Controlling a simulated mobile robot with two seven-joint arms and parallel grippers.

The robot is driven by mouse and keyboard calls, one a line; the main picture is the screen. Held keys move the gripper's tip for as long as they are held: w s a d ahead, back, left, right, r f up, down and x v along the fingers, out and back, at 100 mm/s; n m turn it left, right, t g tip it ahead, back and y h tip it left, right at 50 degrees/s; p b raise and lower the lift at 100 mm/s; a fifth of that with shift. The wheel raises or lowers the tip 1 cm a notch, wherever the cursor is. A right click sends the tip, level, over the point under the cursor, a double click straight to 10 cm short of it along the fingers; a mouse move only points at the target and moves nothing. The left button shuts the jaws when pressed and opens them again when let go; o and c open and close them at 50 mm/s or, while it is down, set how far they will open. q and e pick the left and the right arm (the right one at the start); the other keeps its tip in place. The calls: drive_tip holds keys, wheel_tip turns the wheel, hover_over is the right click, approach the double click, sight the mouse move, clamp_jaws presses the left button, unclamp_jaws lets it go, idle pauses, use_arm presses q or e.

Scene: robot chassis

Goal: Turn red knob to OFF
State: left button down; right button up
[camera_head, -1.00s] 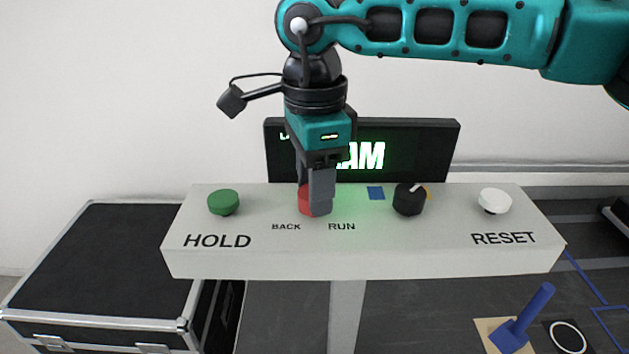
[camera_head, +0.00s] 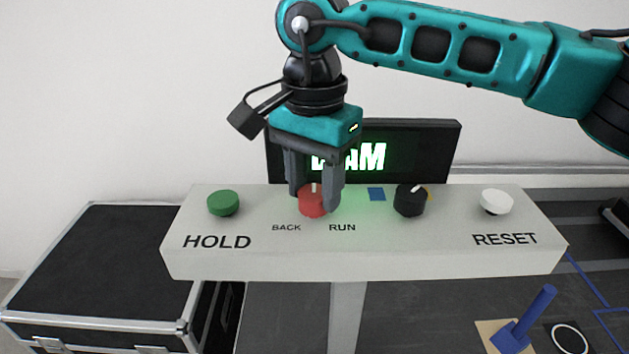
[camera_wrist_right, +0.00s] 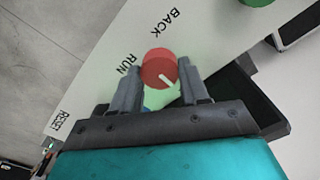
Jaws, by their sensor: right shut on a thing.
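The red knob (camera_head: 312,203) is on the white control panel (camera_head: 400,258), above and between the BACK and RUN labels. Its white pointer line points away from those labels, toward the display side, in the head view. My right gripper (camera_head: 316,200) comes down from above with one finger on each side of the knob, and it is shut on it. In the right wrist view, the red knob (camera_wrist_right: 159,66) sits between the two finger ends, with its pointer line toward the gripper. No OFF label is visible; the gripper may hide it. My left gripper is not in view.
A green HOLD button (camera_head: 223,203) is left, a black knob (camera_head: 409,200) and white RESET button (camera_head: 496,202) are right. A black display (camera_head: 432,148) with partly hidden green-white text stands behind. A black case (camera_head: 95,245) lies left; a blue peg (camera_head: 525,318) is lower right.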

sight(314, 192)
idle(0.4)
drive_tip(key=o, duration=1)
drive_tip(key=shift+o, duration=0.2)
wheel_tip(314, 192, up, 13)
drive_tip(key=shift+p, duration=0.35)
